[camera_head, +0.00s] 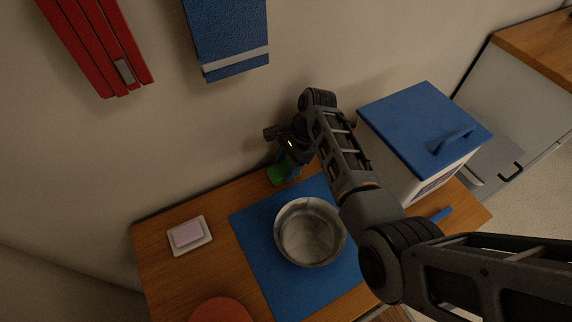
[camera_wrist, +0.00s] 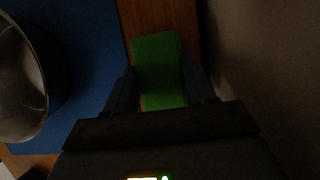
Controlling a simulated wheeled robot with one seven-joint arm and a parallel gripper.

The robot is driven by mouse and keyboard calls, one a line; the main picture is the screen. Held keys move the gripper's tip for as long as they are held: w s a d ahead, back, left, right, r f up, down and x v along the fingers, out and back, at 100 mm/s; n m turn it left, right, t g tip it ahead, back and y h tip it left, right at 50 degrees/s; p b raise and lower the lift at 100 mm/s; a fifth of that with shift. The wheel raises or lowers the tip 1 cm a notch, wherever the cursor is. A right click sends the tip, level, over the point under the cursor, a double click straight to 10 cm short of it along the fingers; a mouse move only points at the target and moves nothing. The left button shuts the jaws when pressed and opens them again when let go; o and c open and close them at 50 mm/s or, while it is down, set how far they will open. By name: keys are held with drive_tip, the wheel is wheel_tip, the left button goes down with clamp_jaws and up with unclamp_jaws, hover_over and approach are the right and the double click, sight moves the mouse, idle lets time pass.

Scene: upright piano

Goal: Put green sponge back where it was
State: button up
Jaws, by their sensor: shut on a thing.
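The green sponge (camera_head: 284,172) is at the back of the wooden table, by the wall and behind the blue mat (camera_head: 262,255). In the wrist view the green sponge (camera_wrist: 158,70) lies between the two fingers. My gripper (camera_head: 284,158) points down and is shut on the sponge; it also shows in the wrist view (camera_wrist: 158,88). The sponge is close to the table top, but I cannot tell whether it touches it. The gripper hides part of the sponge in the head view.
A metal bowl (camera_head: 310,232) stands on the blue mat. A pinkish block on a white dish (camera_head: 205,246) is at the left. A white box with a blue lid (camera_head: 425,128) stands at the right. A round orange thing (camera_head: 221,311) is at the front. Red and blue cloths hang on the wall.

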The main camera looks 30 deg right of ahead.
drive_tip(key=shift+f, duration=0.15)
drive_tip(key=o, duration=1)
drive_tip(key=v, duration=1.2)
drive_tip(key=shift+w+p, duration=0.1)
drive_tip(key=shift+p, duration=0.2)
